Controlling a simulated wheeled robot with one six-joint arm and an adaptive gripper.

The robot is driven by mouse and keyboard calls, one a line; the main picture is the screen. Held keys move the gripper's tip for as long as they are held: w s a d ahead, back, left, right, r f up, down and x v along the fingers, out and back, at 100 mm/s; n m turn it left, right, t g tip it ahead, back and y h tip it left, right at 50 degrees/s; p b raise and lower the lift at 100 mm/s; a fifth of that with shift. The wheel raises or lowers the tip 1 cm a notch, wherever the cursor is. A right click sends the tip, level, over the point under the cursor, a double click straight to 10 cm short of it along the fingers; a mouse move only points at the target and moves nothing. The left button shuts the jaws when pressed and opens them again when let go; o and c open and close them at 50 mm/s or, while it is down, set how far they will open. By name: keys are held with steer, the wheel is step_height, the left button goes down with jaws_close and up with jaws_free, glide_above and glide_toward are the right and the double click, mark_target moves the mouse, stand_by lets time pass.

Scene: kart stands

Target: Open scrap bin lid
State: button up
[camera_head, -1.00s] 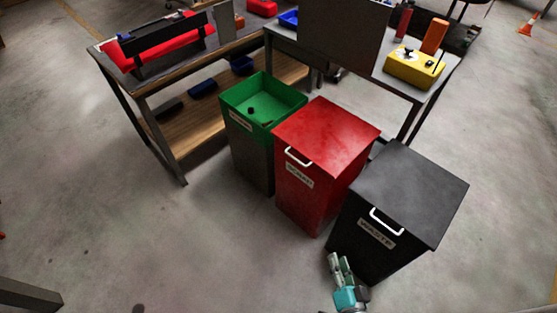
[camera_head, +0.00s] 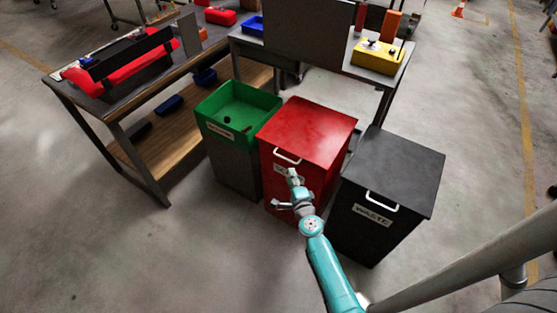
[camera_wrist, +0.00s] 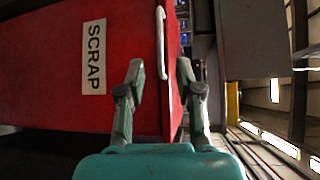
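The red scrap bin (camera_head: 304,140) stands in the middle of three bins, its lid down. Its white lid handle (camera_head: 287,157) is on the front edge. In the wrist view the SCRAP label (camera_wrist: 94,57) is on the red front, and the white handle (camera_wrist: 161,42) stands upright in the picture. My gripper (camera_head: 283,189) is in front of the bin, just below the handle, partly covering the label. In the wrist view my gripper (camera_wrist: 160,75) is open, with the handle between and beyond its fingertips. I see no contact with the handle.
A green open bin (camera_head: 218,130) stands to the left and a black waste bin (camera_head: 395,165) with a closed lid to the right, both close by. Behind are a workbench (camera_head: 148,108) and a table with a yellow case (camera_head: 378,57). The floor in front is clear.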

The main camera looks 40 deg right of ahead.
mark_target(284, 158)
steer(key=shift+x, duration=5.3)
steer(key=shift+a, duration=0.1)
jaws_close()
